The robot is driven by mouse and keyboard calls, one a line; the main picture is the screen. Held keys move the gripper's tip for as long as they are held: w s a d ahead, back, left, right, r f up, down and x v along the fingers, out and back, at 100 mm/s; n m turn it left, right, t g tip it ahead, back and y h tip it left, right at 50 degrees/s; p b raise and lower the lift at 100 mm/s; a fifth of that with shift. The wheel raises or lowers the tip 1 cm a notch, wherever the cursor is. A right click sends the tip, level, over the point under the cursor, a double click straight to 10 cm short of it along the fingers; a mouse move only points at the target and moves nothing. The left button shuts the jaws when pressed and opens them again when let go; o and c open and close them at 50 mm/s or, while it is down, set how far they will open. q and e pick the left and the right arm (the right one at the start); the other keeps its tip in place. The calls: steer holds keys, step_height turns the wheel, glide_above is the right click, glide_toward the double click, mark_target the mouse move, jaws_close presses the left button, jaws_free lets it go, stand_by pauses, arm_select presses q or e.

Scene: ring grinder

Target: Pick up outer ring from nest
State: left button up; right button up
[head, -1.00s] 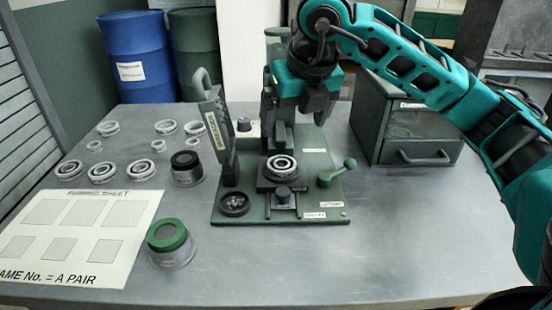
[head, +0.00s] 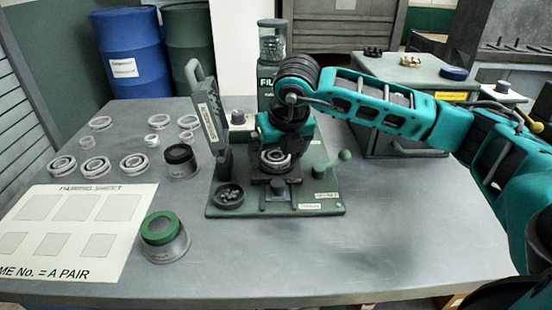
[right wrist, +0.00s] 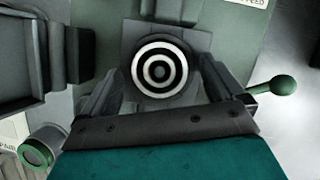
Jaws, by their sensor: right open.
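The outer ring (head: 274,162) sits on the dark nest block in the middle of the grinder's green base; it is pale, with darker concentric rings inside it. It also shows in the right wrist view as a bullseye (right wrist: 160,67) on the grey nest plate (right wrist: 133,32). My right gripper (head: 279,153) is open, above and around the ring. In the right wrist view, its fingers (right wrist: 163,75) stand on either side of the ring with gaps. In the head view the gripper hides part of the nest's back. My left gripper is not in view.
The upright guard plate (head: 211,115) stands close left of the gripper. A green-knobbed lever (head: 332,164) is at right. A cup of dark pieces (head: 229,195) stands front left. Several loose rings (head: 95,167) and a green-topped pot (head: 163,237) lie further left. The table's front right is clear.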

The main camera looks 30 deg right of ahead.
steer(key=c, duration=1.2)
steer(key=shift+r, duration=0.15)
